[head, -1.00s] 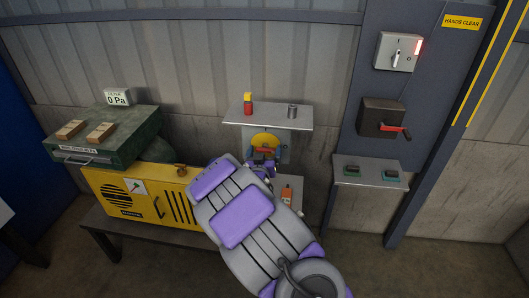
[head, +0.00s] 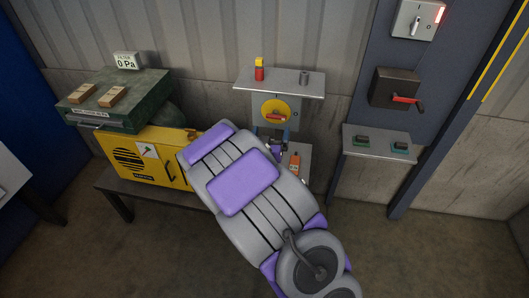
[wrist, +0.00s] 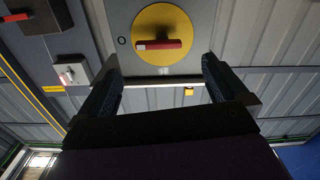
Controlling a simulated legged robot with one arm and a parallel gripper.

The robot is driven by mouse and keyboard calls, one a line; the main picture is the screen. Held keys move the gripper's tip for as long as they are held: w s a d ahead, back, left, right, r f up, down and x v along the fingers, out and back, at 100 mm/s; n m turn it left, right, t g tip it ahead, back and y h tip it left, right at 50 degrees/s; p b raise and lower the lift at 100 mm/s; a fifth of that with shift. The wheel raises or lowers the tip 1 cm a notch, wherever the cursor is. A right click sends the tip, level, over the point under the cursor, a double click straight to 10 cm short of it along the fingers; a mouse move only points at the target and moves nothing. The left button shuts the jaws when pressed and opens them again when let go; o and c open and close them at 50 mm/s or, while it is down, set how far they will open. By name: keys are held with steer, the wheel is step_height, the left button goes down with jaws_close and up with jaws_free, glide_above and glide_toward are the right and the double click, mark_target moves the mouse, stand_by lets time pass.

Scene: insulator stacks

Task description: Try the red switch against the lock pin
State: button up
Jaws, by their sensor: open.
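The red switch is a bar handle (head: 276,117) lying nearly level across a yellow disc (head: 270,107) on a grey box (head: 294,103) under a small shelf. In the wrist view the red handle (wrist: 158,44) and yellow disc (wrist: 176,17) lie straight ahead, with an "O" mark beside the disc. My gripper (head: 278,149) is just below the disc in the head view. In the wrist view my gripper (wrist: 160,65) is open and empty, its fingers spread wider than the handle and apart from it. I cannot make out a lock pin.
The shelf (head: 290,84) above holds a red-and-yellow item (head: 259,69) and a grey cylinder (head: 304,77). An orange bottle (head: 294,163) stands below. A crank box (head: 393,88) and side shelf (head: 372,151) are at right. A yellow machine (head: 152,157) is at left.

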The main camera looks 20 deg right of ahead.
steer(key=shift+s+a+f+p, duration=0.1)
steer(key=shift+s+a+p, duration=0.25)
steer(key=shift+s+p, duration=0.2)
steer(key=p+v, duration=0.8)
steer(key=p, duration=0.4)
steer(key=shift+p, duration=0.3)
steer(key=shift+w, duration=0.1)
stand_by(0.4)
